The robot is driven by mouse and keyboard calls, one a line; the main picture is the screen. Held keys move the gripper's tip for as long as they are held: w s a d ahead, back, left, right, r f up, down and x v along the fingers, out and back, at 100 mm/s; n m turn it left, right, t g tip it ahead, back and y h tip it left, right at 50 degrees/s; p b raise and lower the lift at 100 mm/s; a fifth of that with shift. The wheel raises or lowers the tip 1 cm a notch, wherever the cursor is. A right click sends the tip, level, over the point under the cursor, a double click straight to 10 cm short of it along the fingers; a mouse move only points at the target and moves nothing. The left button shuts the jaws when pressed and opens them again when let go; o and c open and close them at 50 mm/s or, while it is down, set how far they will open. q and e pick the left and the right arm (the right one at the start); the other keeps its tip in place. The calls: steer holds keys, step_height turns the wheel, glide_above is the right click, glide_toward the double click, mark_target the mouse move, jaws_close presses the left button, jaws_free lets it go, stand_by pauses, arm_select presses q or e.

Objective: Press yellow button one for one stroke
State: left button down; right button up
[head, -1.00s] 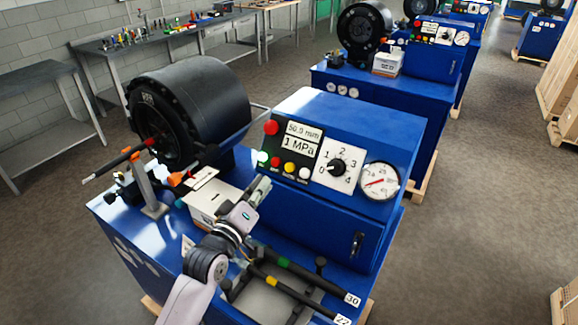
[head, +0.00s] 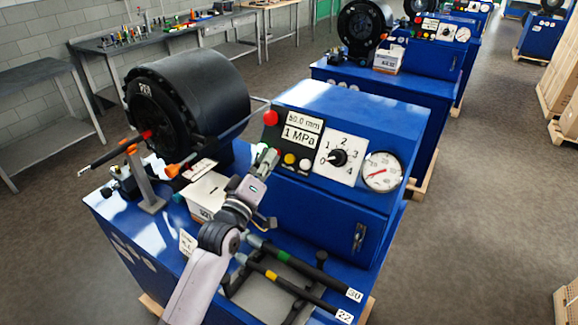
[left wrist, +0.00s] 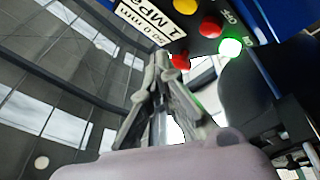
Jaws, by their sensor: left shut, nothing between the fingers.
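The yellow button (head: 290,158) sits in the button row on the blue crimper's black control panel; it also shows at the top of the left wrist view (left wrist: 185,7). The left wrist view shows the lit green button (left wrist: 229,48) and the red button (left wrist: 210,27). My gripper tips (left wrist: 161,58) look apart from the yellow button there. My right gripper is not in view.
A larger red button (head: 271,117) is at the panel's upper left, beside the display (head: 302,129) reading 1 MPa. A white button (head: 305,164), a dial (head: 337,158) and a gauge (head: 382,171) are to the right. The black crimper head (head: 190,105) stands at left.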

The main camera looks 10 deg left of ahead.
mark_target(290, 159)
arm_select(q)
steer(key=shift+w+d+f+b, duration=0.25)
steer(key=shift+w+f+b, duration=0.2)
steer(key=shift+w, duration=0.15)
steer(key=shift+w+d+f+b, duration=0.25)
steer(key=shift+w+f+b, duration=0.15)
steer(key=shift+w, duration=0.2)
steer(key=shift+w+d+f+b, duration=0.25)
steer(key=shift+w+f+b, duration=0.15)
steer(key=shift+w, duration=0.2)
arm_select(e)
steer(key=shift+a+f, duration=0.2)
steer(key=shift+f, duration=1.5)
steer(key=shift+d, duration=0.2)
arm_select(q)
steer(key=shift+f, duration=0.1)
steer(key=shift+w+d+f, duration=0.1)
steer(key=shift+w+f, duration=0.05)
steer(key=shift+w, duration=0.15)
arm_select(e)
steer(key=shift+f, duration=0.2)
